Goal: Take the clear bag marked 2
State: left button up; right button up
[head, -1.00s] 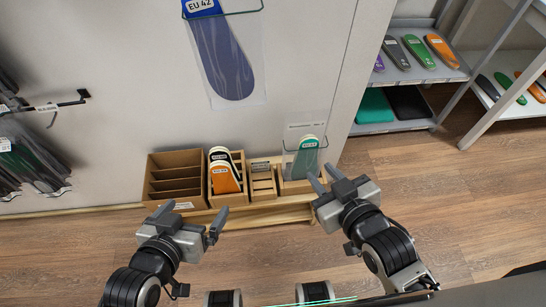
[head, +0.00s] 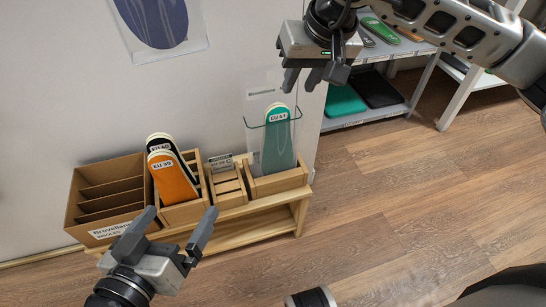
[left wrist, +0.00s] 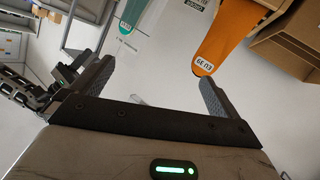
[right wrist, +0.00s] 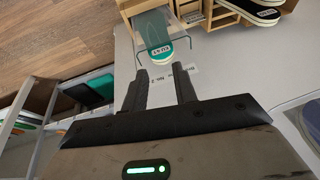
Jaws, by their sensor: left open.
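A clear bag (head: 256,98) with a printed header stands upright in a wire holder against the wall panel. My right gripper (head: 301,88) is open, above and right of the bag, with nothing visibly held. It also shows in the right wrist view (right wrist: 160,78). My left gripper (head: 180,216) is open and empty, in front of the wooden boxes.
A cardboard divider box (head: 100,232), a box with an orange insole (head: 172,180) and a small slotted rack (head: 226,184) stand left of the bag on a low wooden bench (head: 250,232). A grey shelf (head: 365,115) stands at right. The floor in front is clear.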

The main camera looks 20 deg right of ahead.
jog(key=w+d+h, duration=0.1)
jog(key=w+d, duration=0.1)
jog(key=d, duration=0.1)
jog(key=b, duration=0.4)
send_over(300, 113)
jog(key=s, duration=0.2)
notch_tip(300, 113, down, 9)
jog(key=f, duration=0.1)
jog(key=w+f+b, duration=0.1)
jog(key=f, duration=0.1)
jog(key=shift+w+d+f+t, duration=0.1)
jog(key=shift+f+t, duration=0.2)
jog(key=shift+t, duration=0.1)
jog(key=shift+w+f+b, duration=0.2)
jog(key=shift+f+b, duration=0.15)
jog(key=shift+w+f, duration=0.15)
jog(key=shift+f, duration=0.05)
grip_shut()
pick_arm(q)
jog(key=shift+w+d+r+n+t+h, duration=0.2)
jog(key=shift+d+r+n+t+h, duration=0.1)
jog(key=shift+r+t+h, duration=0.25)
jog(key=shift+w+d+r+n+t+h, duration=0.2)
jog(key=shift+d+r+t+h, duration=0.05)
jog(key=shift+r+t+h, duration=0.25)
